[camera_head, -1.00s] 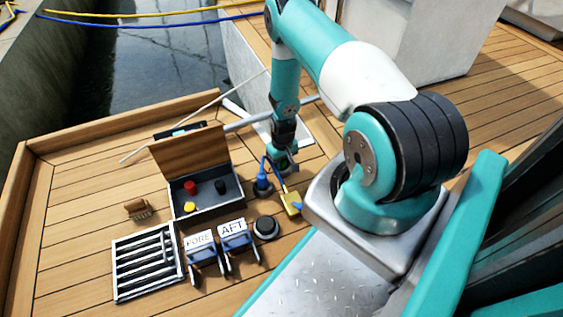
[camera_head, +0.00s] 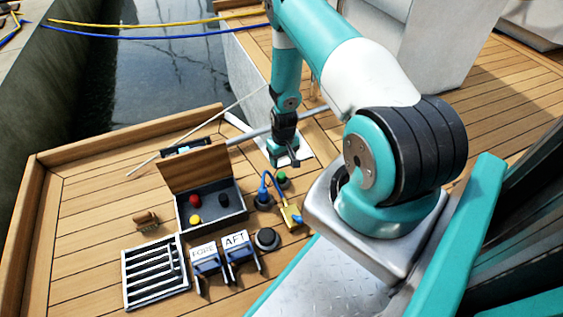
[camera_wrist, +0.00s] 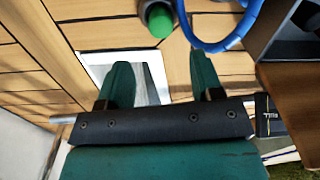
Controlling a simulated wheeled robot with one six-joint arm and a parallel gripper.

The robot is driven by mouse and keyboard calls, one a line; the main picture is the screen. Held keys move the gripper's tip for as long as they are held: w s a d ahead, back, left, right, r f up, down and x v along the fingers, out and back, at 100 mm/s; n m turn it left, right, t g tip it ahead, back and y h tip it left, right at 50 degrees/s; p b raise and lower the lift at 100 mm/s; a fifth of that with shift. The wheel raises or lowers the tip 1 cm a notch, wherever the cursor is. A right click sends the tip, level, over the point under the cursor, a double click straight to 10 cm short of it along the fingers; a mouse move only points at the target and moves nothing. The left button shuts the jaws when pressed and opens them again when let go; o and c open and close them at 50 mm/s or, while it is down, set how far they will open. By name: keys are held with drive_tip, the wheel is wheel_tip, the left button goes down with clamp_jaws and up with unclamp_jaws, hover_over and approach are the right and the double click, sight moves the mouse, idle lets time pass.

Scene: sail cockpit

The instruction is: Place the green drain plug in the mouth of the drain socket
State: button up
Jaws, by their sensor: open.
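The green drain plug (camera_head: 281,175) shows as a green top above a dark round base (camera_head: 284,184) on the deck, which looks like the drain socket. In the wrist view the green plug (camera_wrist: 160,21) is at the top centre, with a dark grey rim (camera_wrist: 149,8) around part of it. I cannot tell how deep it sits. My gripper (camera_head: 287,162) is above and behind the plug in the head view, apart from it. In the wrist view my gripper (camera_wrist: 158,62) has its two fingers spread with nothing between them.
A blue fitting (camera_head: 263,193) with a blue cord and a yellow block (camera_head: 291,215) stand close by. An open box (camera_head: 226,212) holds red, black and yellow pieces. FORE and AFT holders (camera_head: 236,240), a black round fitting (camera_head: 267,239), a grating (camera_head: 155,273) and a brush (camera_head: 146,219) lie nearer.

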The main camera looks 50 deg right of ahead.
drive_tip(key=w+a+r+n+y, duration=0.1)
drive_tip(key=w+a+r, duration=0.1)
drive_tip(key=a+r, duration=0.55)
drive_tip(key=w+a+r+n+t, duration=0.15)
drive_tip(key=a+r, duration=0.25)
drive_tip(key=r, duration=0.7)
drive_tip(key=w+a+r+n+g+y, duration=0.15)
drive_tip(key=a+r, duration=0.35)
drive_tip(key=r, duration=0.5)
drive_tip(key=s+a+r+n, duration=0.3)
drive_tip(key=s+a+r, duration=0.4)
drive_tip(key=a+r, duration=0.4)
drive_tip(key=s+a+r+n, duration=0.1)
drive_tip(key=s+a+r, duration=0.1)
drive_tip(key=s+r, duration=0.2)
drive_tip(key=s+a+r+n+y, duration=0.1)
drive_tip(key=s+a+r+n, duration=0.1)
drive_tip(key=s, duration=0.9)
wheel_tip(320, 180, up, 2)
drive_tip(key=shift+a+n+p, duration=0.3)
drive_tip(key=shift+a+p, duration=0.1)
drive_tip(key=shift+a, duration=0.1)
drive_tip(key=shift+w, duration=0.1)
